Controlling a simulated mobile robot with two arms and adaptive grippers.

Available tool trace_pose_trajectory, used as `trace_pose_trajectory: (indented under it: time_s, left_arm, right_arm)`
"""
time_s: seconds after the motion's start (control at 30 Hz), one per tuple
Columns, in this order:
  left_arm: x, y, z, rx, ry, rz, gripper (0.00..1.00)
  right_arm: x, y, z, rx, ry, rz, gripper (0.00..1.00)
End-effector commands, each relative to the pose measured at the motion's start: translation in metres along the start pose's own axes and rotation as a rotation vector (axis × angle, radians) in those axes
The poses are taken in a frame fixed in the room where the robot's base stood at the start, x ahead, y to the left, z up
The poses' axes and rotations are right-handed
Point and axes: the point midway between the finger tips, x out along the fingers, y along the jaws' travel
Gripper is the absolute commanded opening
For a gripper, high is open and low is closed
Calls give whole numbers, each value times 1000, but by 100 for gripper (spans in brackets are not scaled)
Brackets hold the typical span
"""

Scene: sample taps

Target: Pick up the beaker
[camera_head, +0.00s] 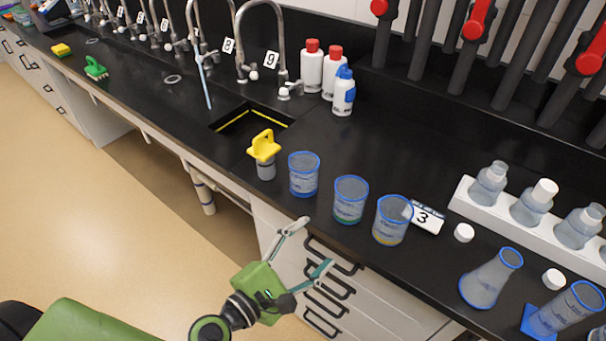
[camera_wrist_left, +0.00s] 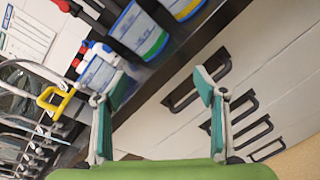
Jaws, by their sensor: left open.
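Three clear beakers with blue rims stand upright in a row near the counter's front edge in the head view: a left one (camera_head: 304,176), a middle one (camera_head: 350,201) and a right one (camera_head: 392,221). Which one the task means cannot be told. My left gripper (camera_head: 316,243) is open and empty, in front of the drawers and apart from the beakers. In the left wrist view the open fingers (camera_wrist_left: 160,82) have nothing between them, and beakers (camera_wrist_left: 135,30) show beyond them at the top. My right gripper is not in view.
Bottles (camera_head: 343,92) stand behind. Drawer handles (camera_head: 333,285) jut out below.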

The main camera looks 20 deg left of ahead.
Motion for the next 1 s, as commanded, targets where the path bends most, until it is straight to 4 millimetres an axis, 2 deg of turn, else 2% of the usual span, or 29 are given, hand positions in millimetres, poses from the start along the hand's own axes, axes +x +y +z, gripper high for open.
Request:
trace_pose_trajectory:
  time_s: [0.03,0.1,0.2,0.3,0.47,0.8,1.0]
  left_arm:
    - [-2,19,-2,-156,6,77,64]
    - [-7,40,-9,-358,10,171,64]
    - [-13,61,-20,-574,12,271,64]
    - [-18,71,-29,-698,13,328,64]
    - [-10,81,-32,-755,11,354,64]
    - [43,98,-39,-751,11,351,64]
    - [60,102,-43,-750,12,350,64]
  right_arm:
    - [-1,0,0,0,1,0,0]
    - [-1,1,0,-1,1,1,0]
    - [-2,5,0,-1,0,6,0]
    - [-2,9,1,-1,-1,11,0]
    - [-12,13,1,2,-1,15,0]
    - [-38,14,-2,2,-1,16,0]
    - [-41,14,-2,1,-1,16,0]
